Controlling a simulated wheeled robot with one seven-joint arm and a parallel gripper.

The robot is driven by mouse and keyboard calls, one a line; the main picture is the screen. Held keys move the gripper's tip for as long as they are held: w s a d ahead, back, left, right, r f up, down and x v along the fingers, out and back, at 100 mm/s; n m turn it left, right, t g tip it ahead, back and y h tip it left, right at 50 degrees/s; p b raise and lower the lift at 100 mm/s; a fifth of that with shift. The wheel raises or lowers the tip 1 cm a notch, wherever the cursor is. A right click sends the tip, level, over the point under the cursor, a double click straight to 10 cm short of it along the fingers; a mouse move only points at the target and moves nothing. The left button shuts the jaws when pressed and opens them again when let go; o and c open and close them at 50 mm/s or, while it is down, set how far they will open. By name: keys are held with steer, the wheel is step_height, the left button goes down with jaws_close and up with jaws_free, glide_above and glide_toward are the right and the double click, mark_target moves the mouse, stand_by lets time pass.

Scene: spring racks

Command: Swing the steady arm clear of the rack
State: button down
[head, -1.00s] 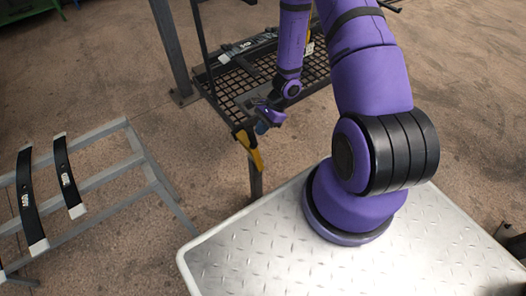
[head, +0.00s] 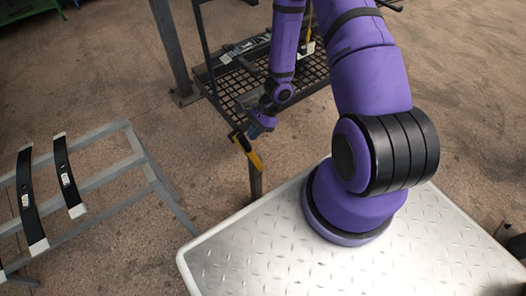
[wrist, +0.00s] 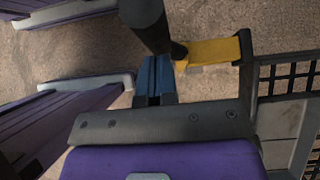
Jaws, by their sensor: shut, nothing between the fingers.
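The steady arm (head: 248,151) is a short yellow bar at the near left corner of the black mesh rack (head: 235,86). In the wrist view the yellow bar (wrist: 213,51) runs from a dark bracket by the mesh to a black upright cylinder (wrist: 147,22). My gripper (head: 256,132) is beside the yellow bar in the head view. In the wrist view its blue fingers (wrist: 154,75) are shut and empty, just below the cylinder and left of the bar. I cannot tell whether they touch either one.
A dark strip with a label (head: 240,50) lies on the mesh rack, partly behind my arm. A grey post (head: 172,50) stands behind. Bare floor lies between frame and rack.

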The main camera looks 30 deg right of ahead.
steer(key=shift+a, duration=8.85)
steer(key=d, duration=0.6)
steer(key=shift+s, duration=0.2)
steer(key=shift+f, duration=0.1)
